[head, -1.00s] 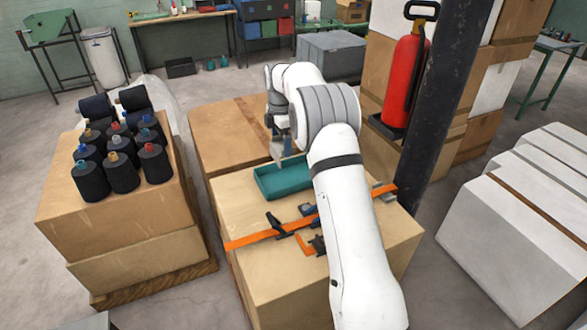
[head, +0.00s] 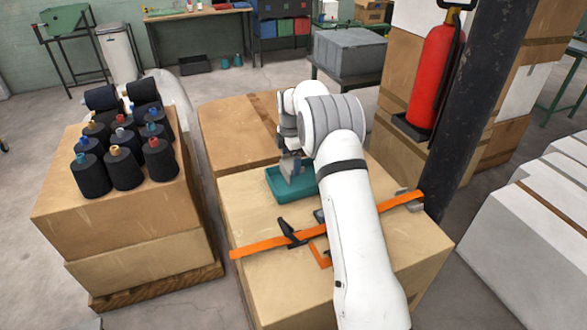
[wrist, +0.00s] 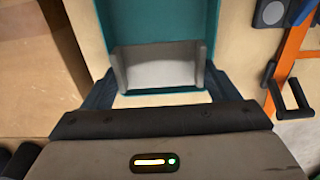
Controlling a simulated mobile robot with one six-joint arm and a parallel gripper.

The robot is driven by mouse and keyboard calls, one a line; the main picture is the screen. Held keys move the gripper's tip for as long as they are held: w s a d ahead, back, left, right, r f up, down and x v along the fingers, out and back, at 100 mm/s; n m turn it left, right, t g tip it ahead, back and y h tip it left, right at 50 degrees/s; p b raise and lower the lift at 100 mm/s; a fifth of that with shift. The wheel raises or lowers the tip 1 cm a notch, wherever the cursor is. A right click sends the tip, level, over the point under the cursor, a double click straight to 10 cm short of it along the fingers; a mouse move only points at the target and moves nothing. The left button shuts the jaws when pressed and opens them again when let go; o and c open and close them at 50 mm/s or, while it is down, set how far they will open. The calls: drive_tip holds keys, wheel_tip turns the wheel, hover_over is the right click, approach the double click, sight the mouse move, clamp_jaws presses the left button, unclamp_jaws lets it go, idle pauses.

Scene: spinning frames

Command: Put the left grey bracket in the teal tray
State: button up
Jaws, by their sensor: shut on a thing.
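My gripper (wrist: 160,82) is shut on a grey bracket (wrist: 160,66), with a dark finger on each side of it in the wrist view. The bracket has a pale flat face with an upturned edge at each side. The teal tray (wrist: 212,25) lies directly beyond and beneath the bracket. In the head view my gripper (head: 288,160) is over the left part of the teal tray (head: 302,192), on the front carton. I cannot tell whether the bracket touches the tray floor. My arm hides part of the tray's right side.
Black spools (head: 124,168) stand on cartons to the left. A dark post (head: 488,105) and fire extinguisher (head: 427,82) rise at right.

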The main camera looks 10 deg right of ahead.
sight(291, 166)
drive_tip(key=shift+d+f, duration=0.1)
drive_tip(key=shift+f, duration=1.7)
drive_tip(key=shift+s+f, duration=0.1)
drive_tip(key=shift+f, duration=0.15)
drive_tip(key=o, duration=0.9)
